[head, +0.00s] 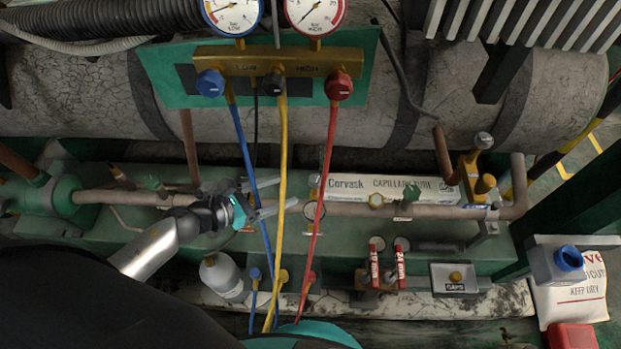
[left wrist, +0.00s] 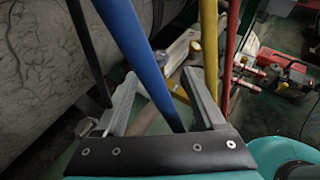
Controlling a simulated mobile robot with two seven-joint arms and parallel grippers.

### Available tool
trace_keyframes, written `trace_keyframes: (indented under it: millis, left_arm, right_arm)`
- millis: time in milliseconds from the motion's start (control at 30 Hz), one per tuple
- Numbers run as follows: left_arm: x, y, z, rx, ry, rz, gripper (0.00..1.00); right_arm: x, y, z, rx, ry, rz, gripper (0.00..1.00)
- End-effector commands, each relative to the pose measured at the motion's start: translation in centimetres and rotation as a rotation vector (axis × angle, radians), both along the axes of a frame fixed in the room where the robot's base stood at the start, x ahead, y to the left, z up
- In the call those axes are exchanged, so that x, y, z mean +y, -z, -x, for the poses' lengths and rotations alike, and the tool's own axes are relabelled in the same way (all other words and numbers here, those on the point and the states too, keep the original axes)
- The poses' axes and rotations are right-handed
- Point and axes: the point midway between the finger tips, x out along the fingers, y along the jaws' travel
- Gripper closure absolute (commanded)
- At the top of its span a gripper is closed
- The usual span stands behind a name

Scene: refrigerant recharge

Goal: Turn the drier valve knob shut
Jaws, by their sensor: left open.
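A pipe (head: 345,209) runs along the green ledge and carries several small valves. I cannot tell which knob belongs to the drier. In the left wrist view, the blue hose (left wrist: 140,55) passes across the gap between the open fingers (left wrist: 160,100). I see no knob between them. My right gripper is not in view.
Blue (head: 249,165), yellow (head: 281,190) and red (head: 325,165) hoses hang from the gauge manifold (head: 278,61) around my left gripper. A white "Capillary tube" box (head: 350,187) lies behind the pipe. A grey bottle (head: 222,277) and a caps tray (head: 455,286) are in front.

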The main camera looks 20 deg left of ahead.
Motion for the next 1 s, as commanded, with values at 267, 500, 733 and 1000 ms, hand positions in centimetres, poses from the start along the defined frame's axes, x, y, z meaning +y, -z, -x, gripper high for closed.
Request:
trace_keyframes:
  millis: [267,500,733,1000]
  left_arm:
    - [-2.7,1.9,-3.9,-0.002,0.0,0.002,0.29]
    - [-4.6,3.3,-6.4,-0.001,-0.001,0.003,0.29]
    - [-5.3,3.8,-7.5,0.001,0.0,0.001,0.29]
    - [-5.4,3.8,-7.5,0.001,0.0,0.001,0.29]
  right_arm:
    - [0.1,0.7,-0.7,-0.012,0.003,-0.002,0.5]
    - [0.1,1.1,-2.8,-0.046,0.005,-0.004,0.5]
    - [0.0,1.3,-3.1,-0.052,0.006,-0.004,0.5]
    - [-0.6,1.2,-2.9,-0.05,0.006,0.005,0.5]
